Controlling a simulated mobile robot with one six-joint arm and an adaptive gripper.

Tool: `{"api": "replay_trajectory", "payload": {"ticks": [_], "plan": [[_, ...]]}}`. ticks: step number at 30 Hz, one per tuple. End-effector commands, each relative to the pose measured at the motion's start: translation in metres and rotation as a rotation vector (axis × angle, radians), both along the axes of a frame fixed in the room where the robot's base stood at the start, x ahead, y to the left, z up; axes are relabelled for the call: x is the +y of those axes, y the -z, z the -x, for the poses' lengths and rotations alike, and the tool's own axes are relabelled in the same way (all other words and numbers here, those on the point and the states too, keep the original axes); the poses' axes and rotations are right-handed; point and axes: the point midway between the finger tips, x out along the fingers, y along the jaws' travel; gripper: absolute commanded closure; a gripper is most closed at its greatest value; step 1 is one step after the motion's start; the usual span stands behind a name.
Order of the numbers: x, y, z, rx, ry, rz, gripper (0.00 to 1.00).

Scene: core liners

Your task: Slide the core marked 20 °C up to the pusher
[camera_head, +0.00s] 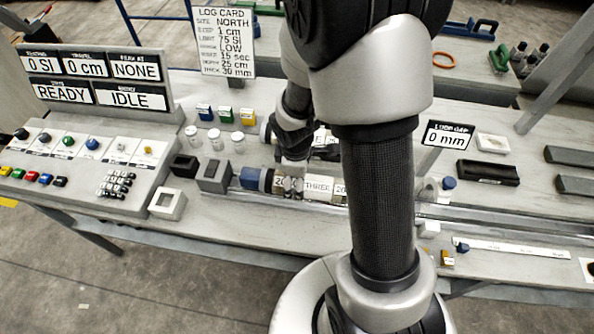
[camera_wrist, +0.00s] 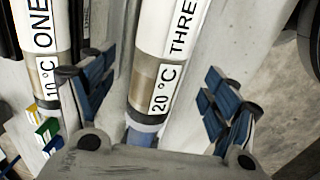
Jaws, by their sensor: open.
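The core marked 20 °C (camera_wrist: 165,85) is a pale cylinder labelled THREE. In the head view this core (camera_head: 318,186) lies along the bench rail, with a blue end piece (camera_head: 250,178) at its left. My gripper (camera_wrist: 155,95) is open in the wrist view, one blue-padded finger on each side of the 20 °C core. Contact cannot be told. In the head view my gripper (camera_head: 291,184) is over the core's left part. A core marked ONE and 10 °C (camera_wrist: 42,60) lies parallel, beside the left finger. I cannot tell which part is the pusher.
A grey block (camera_head: 213,176) stands left of the blue end piece. White jars (camera_head: 214,139) and coloured boxes (camera_head: 225,114) stand behind. A control panel (camera_head: 90,165) is at the left. My arm hides the middle of the bench.

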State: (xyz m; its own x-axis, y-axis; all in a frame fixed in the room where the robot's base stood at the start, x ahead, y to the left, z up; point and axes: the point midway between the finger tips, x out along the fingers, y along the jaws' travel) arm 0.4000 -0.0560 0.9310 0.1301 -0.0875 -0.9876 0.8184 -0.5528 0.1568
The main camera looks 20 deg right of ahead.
Motion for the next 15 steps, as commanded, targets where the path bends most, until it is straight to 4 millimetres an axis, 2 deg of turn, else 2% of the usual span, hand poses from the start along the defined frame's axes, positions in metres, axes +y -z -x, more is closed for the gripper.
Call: {"api": "replay_trajectory", "payload": {"ticks": [1,6,10,15], "plan": [[-0.001,0.015,0.0,0.004,0.0,0.0,0.19],[-0.003,0.042,-0.005,0.002,0.0,0.0,0.19],[-0.004,0.053,-0.007,0.0,0.0,0.0,0.19],[-0.005,0.059,-0.008,0.0,0.0,0.0,0.19]]}}
